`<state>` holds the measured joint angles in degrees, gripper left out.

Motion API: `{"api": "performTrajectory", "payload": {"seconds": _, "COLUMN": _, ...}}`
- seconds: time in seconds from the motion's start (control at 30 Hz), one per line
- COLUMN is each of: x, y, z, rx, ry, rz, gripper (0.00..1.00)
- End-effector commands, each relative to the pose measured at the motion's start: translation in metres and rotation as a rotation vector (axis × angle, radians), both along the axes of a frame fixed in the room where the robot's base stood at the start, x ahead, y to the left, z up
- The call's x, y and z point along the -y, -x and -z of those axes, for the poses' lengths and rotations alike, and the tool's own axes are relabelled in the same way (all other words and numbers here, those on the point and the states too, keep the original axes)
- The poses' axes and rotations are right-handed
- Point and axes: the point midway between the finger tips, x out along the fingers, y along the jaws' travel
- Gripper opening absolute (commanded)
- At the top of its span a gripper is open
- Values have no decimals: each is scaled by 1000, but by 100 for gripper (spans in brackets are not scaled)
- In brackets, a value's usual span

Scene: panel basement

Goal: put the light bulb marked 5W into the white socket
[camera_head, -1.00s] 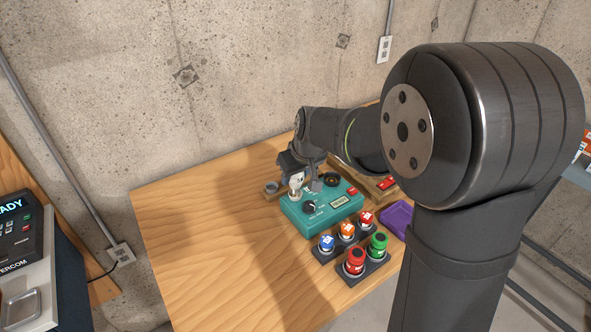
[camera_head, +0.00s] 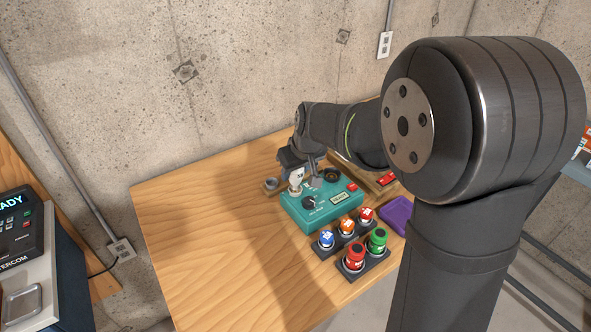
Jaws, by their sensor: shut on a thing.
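My gripper (camera_head: 299,167) is at the back left corner of the teal panel box (camera_head: 322,216). It is shut on a pale light bulb (camera_head: 296,177), which looks upright with a dark mark too small to read. The bulb's lower end is over or at a small cream-white fitting (camera_head: 294,190) on the box, which looks like the white socket. I cannot tell whether the bulb is seated or just above it. The box also has a black knob (camera_head: 308,202), a dark round part (camera_head: 331,175) and a red button (camera_head: 352,187).
Blue (camera_head: 326,239), orange, red and green capped pieces stand in front in dark racks. A purple tray (camera_head: 396,214) lies to the right. The table's left side (camera_head: 190,220) is clear.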

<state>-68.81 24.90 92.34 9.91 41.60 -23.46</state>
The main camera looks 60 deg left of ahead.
Motion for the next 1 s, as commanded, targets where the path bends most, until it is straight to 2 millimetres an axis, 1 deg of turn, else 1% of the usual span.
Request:
{"api": "performTrajectory", "payload": {"seconds": 0.23, "x": 0, "y": 0, "z": 2, "rx": 0, "ry": 0, "rz": 0, "gripper": 19}}
{"api": "performTrajectory", "payload": {"seconds": 0.8, "x": 0, "y": 0, "z": 13, "rx": 0, "ry": 0, "rz": 0, "gripper": 19}}
{"api": "performTrajectory", "payload": {"seconds": 0.83, "x": 0, "y": 0, "z": 13, "rx": 0, "ry": 0, "rz": 0, "gripper": 46}}
{"api": "performTrajectory", "payload": {"seconds": 0.87, "x": 0, "y": 0, "z": 13, "rx": 0, "ry": 0, "rz": 0, "gripper": 51}}
{"api": "performTrajectory", "payload": {"seconds": 1.0, "x": 0, "y": 0, "z": 13, "rx": 0, "ry": 0, "rz": 0, "gripper": 51}}
